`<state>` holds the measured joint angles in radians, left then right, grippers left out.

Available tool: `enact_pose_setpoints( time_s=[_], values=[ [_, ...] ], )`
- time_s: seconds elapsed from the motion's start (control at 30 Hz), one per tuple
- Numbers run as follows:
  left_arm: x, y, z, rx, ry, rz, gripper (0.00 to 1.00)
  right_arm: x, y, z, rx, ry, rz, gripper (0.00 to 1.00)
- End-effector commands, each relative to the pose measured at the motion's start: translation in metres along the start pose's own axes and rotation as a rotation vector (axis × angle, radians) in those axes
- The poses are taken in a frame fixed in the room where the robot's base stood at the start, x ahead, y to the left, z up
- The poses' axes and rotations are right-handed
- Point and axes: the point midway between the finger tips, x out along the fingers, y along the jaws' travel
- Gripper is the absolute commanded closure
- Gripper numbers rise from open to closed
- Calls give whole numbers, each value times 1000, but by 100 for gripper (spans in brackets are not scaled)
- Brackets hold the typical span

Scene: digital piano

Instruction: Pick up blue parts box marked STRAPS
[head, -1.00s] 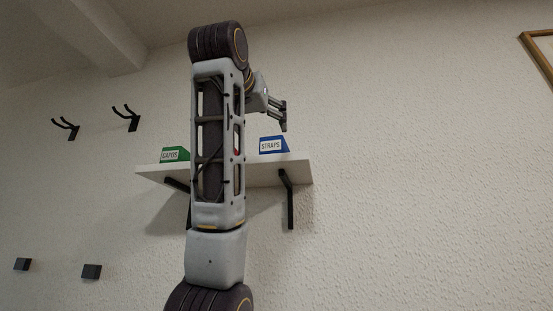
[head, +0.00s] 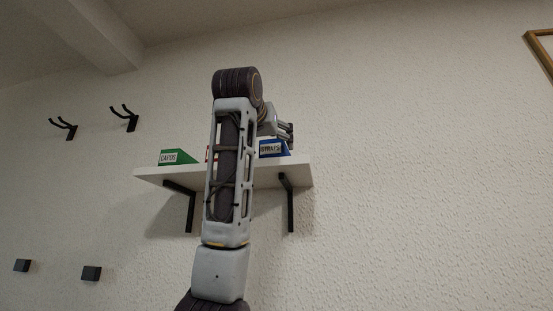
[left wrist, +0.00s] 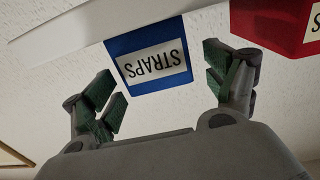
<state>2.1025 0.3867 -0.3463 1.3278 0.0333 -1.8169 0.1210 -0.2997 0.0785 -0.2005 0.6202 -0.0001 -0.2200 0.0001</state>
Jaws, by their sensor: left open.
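The blue parts box marked STRAPS (head: 274,150) stands on the right end of a white wall shelf in the head view. In the left wrist view the blue box (left wrist: 151,80) appears upside down, with its white label facing the camera. My left gripper (head: 286,131) is at the box's upper part in the head view, partly hidden behind my arm. In the left wrist view the left gripper (left wrist: 165,90) is open, with a finger on each side of the box. Gaps show between fingers and box, so it is not gripped. My right gripper is not in view.
The white shelf (head: 301,172) has black brackets. A green box marked CAPOS (head: 176,157) stands at its left. A red box (left wrist: 275,22) is beside the blue one, close to one finger; my arm mostly hides it in the head view. Black hooks (head: 126,118) are on the wall.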

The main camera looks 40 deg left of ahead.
Motion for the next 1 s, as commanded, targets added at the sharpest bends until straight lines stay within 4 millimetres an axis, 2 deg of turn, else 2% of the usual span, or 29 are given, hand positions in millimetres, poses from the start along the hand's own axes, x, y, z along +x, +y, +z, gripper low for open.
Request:
enact_pose_setpoints(
  time_s=[0.57,1.0],
  values=[
    [8,0,0,0,0,0,14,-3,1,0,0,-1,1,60],
    [43,1,-2,1,-1,-1,14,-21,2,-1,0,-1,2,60]
  ],
)
